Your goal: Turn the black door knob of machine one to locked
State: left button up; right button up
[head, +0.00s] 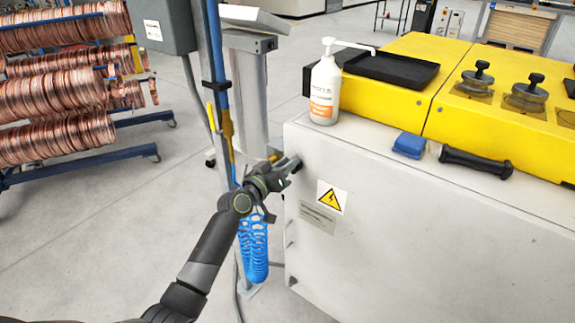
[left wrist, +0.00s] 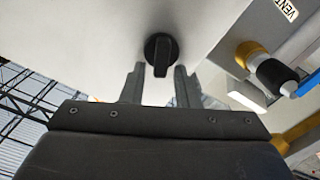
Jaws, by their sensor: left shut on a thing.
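The black door knob (left wrist: 160,50) shows in the left wrist view as a round black base with a straight raised grip, on a pale machine panel. Its grip points toward my left gripper (left wrist: 160,82) and lies between the two grey fingers, which are shut on it. In the head view my left gripper (head: 287,166) is at the upper left edge of the white machine cabinet (head: 380,210), and it hides the knob there. My right gripper is in neither view.
A blue coiled hose (head: 254,245) hangs beside my left arm. Copper coils (head: 65,75) stand on a rack at left.

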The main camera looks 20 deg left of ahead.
pick_arm(q)
jog(key=n, duration=0.4)
jog(key=f+n, duration=0.1)
jog(key=n, duration=0.3)
jog(key=a+f+n+p, duration=0.1)
jog(key=n, duration=0.3)
jog(key=shift+w+n, duration=0.15)
jog(key=shift+n, duration=0.25)
dwell(0.3)
jog(key=o, duration=0.6)
jog(key=shift+d, duration=0.1)
jog(key=shift+o, duration=0.2)
jog(key=shift+r, duration=0.1)
jog(key=v, duration=1.7)
